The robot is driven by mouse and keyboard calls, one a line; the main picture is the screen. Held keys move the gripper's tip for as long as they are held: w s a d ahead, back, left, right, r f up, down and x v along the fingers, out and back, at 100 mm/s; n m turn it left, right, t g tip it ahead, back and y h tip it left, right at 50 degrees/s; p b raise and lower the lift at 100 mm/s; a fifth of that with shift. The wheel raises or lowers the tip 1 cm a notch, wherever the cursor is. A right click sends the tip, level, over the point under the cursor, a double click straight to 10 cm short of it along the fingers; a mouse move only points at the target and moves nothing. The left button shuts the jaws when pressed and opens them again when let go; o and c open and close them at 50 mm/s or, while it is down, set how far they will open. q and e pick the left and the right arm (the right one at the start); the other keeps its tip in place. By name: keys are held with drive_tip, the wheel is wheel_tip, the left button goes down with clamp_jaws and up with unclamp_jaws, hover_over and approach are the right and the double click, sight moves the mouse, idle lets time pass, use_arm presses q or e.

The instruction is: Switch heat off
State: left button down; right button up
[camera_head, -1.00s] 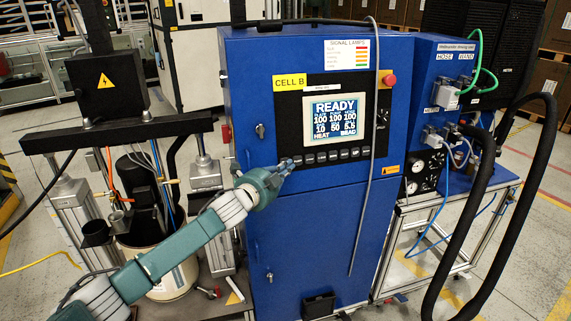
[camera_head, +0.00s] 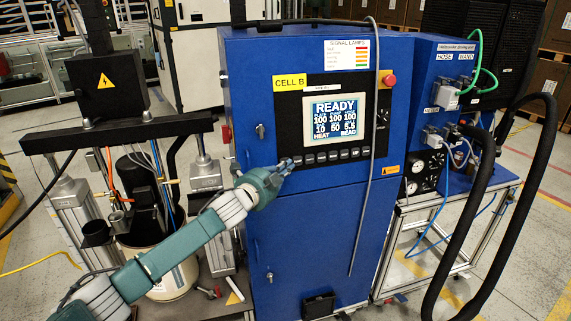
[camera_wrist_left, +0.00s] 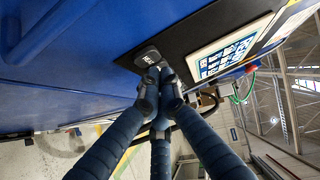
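The blue control cabinet (camera_head: 312,225) has a black panel with a lit screen (camera_head: 336,118) reading READY, rows of numbers, HEAT at lower left and BEAD at lower right. A row of dark buttons (camera_head: 333,156) runs below the screen. My left gripper (camera_head: 289,163) is at the left end of this row and hides the leftmost button. In the left wrist view its fingers (camera_wrist_left: 160,76) are closed together and empty, tips at a dark button (camera_wrist_left: 148,56); I cannot tell whether they press it. The screen (camera_wrist_left: 225,50) shows beside them. My right gripper is not in view.
A red knob (camera_head: 389,80) sits at the panel's upper right, and a grey cable (camera_head: 371,165) hangs down the cabinet front. Black hoses (camera_head: 487,180) loop at the right. A drum pump frame with a drum (camera_head: 172,275) stands at the left, behind my arm.

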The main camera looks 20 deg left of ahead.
use_arm(q)
drive_tip(key=shift+w+a, duration=0.15)
drive_tip(key=shift+w, duration=0.1)
drive_tip(key=shift+w+a+f, duration=0.1)
drive_tip(key=shift+w+a, duration=0.15)
drive_tip(key=shift+w, duration=0.1)
idle(0.7)
idle(0.4)
drive_tip(key=shift+s+d+p, duration=0.4)
drive_tip(key=shift+s+d, duration=0.05)
drive_tip(key=shift+s, duration=0.25)
drive_tip(key=s+d, duration=0.1)
drive_tip(key=s+p, duration=0.1)
drive_tip(key=s+d+r+p, duration=0.1)
drive_tip(key=s, duration=0.1)
drive_tip(key=shift+d, duration=0.35)
idle(0.4)
